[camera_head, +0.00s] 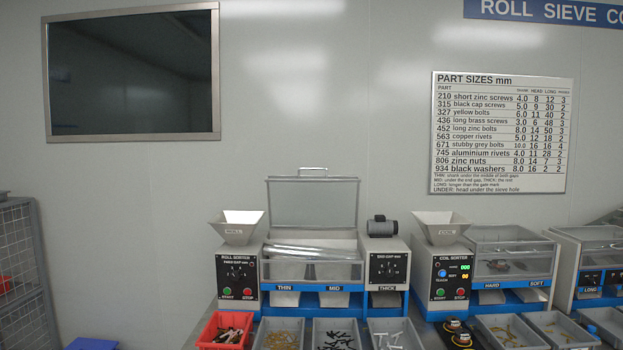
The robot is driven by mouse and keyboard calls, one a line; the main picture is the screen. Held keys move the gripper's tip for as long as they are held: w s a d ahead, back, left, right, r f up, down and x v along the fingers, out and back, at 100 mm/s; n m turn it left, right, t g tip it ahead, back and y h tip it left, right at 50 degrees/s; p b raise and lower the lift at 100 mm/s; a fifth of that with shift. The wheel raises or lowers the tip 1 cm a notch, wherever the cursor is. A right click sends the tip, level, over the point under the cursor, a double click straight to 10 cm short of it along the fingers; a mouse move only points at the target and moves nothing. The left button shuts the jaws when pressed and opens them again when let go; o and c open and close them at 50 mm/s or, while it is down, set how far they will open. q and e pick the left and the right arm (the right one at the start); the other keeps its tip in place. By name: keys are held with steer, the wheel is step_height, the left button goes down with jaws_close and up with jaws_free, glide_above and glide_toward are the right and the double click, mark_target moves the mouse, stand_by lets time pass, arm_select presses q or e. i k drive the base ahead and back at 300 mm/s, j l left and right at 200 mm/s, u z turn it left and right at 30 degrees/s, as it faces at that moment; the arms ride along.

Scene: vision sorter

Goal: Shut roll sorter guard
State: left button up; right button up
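The roll sorter (237,270) stands on the bench at the lower middle of the head view. Its clear guard (313,204) is raised, standing upright behind the rollers, with a handle (312,170) on its top edge. The metal rollers (305,252) lie uncovered in front of it. Below them are chutes labelled THIN, MID and THICK. Neither of my grippers is in view.
A red bin (209,330) and several grey bins (278,319) with parts stand in front. A hopper (238,225) rises at the sorter's left and a motor (382,226) at its right. The coil sorter (441,279) stands close on the right. A wire rack (20,275) is far left.

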mark_target(357, 179)
steer(key=i+j+z, duration=0.2)
steer(key=i+j, duration=0.15)
steer(key=j, duration=0.3)
steer(key=i+j, duration=0.15)
steer(key=j, duration=0.2)
steer(key=i+j+z, duration=0.15)
steer(key=j, duration=0.2)
steer(key=i+j+z, duration=0.1)
steer(key=j, duration=0.25)
steer(key=i, duration=0.05)
